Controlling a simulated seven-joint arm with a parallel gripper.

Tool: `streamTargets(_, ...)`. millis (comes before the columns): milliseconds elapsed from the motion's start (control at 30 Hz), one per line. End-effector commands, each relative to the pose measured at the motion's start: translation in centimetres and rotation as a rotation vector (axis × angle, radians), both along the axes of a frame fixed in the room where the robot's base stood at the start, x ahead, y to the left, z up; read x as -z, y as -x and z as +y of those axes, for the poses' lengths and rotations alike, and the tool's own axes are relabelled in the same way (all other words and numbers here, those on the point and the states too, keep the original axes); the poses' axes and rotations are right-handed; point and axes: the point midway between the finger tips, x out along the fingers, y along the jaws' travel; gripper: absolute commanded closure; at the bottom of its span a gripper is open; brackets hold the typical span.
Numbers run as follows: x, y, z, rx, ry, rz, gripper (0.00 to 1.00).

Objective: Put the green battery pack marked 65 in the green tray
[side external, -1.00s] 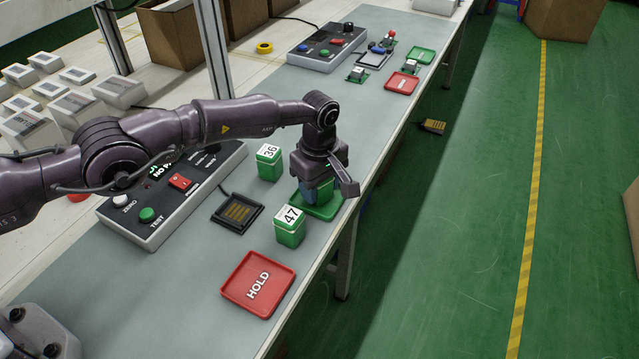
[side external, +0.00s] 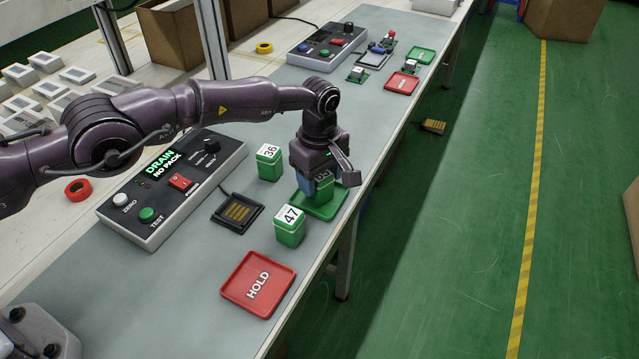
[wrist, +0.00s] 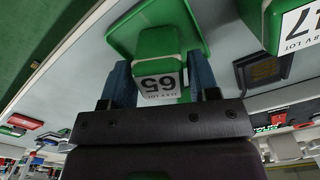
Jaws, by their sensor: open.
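The green battery pack marked 65 (wrist: 158,60) stands in the green tray (wrist: 195,20) in the wrist view, upright as far as I can tell. In the side view the green tray (side external: 333,206) shows around the pack, which is mostly hidden behind my gripper (side external: 316,192). My gripper is open. In the wrist view its blue fingers (wrist: 163,85) are on either side of the pack's near end, with the pack between them.
The green pack marked 47 (side external: 290,226) stands close to the tray, and the pack marked 36 (side external: 269,162) stands behind. A red HOLD tray (side external: 258,284) is empty. The black dock (side external: 238,211) is empty beside the tester (side external: 175,190), which reads DRAIN NO PACK.

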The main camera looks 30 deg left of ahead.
Motion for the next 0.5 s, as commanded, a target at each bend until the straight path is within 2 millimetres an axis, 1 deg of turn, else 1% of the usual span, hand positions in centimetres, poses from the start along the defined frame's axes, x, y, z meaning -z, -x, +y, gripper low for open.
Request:
streamTargets(33,-1.2,0.0,0.0,0.0,0.001,-0.002,0.45)
streamTargets(100,-3.0,-0.1,0.0,0.0,0.002,-0.004,0.45)
streamTargets(200,-5.2,-0.1,0.0,0.0,0.001,-0.003,0.45)
streamTargets(333,-7.5,0.0,0.0,0.0,0.001,-0.002,0.45)
streamTargets(500,-9.2,0.0,0.0,0.0,0.0,0.0,0.45)
